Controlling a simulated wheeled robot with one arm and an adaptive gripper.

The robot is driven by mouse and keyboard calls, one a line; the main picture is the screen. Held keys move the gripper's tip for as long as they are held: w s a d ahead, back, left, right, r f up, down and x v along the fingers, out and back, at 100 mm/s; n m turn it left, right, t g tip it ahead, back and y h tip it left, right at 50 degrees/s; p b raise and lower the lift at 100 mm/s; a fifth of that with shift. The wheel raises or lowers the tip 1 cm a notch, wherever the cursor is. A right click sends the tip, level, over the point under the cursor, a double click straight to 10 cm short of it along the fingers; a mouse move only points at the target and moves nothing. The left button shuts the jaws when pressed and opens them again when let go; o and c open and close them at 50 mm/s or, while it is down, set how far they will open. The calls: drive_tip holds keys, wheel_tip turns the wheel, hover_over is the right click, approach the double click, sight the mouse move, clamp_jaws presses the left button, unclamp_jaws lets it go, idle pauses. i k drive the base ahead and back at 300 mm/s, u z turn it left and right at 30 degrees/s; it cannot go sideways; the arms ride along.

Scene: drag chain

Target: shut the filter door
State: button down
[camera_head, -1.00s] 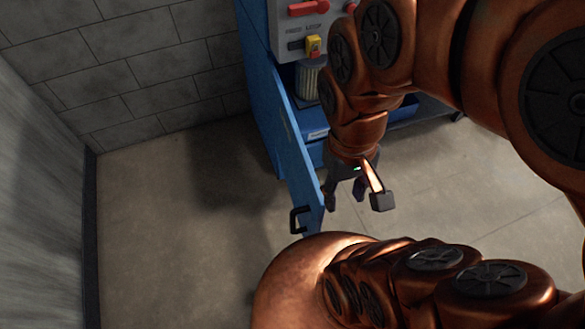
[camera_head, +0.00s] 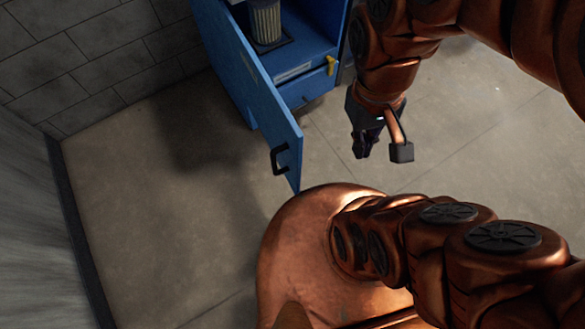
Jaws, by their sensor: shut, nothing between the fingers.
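The blue filter door (camera_head: 250,88) stands open at the left side of the blue cabinet (camera_head: 322,30), swung out toward me. Its black handle (camera_head: 279,159) is near the free edge, on the door's left face. A ribbed cylindrical filter (camera_head: 265,20) stands inside the open cabinet. My gripper (camera_head: 362,150) is shut and empty. It hangs over the floor to the right of the door, apart from it, on the door's inner side. My arm hides part of the cabinet's right side.
A yellow latch-like part (camera_head: 331,65) sits at the cabinet's front right edge. A block wall (camera_head: 100,60) is at the back left and a grey wall (camera_head: 25,200) at the left. The floor (camera_head: 165,200) left of the door is clear.

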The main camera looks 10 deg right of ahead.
sight(284, 138)
drive_tip(key=k, duration=0.85)
drive_tip(key=u, duration=1.65)
drive_tip(key=i, duration=0.5)
drive_tip(key=u, duration=0.05)
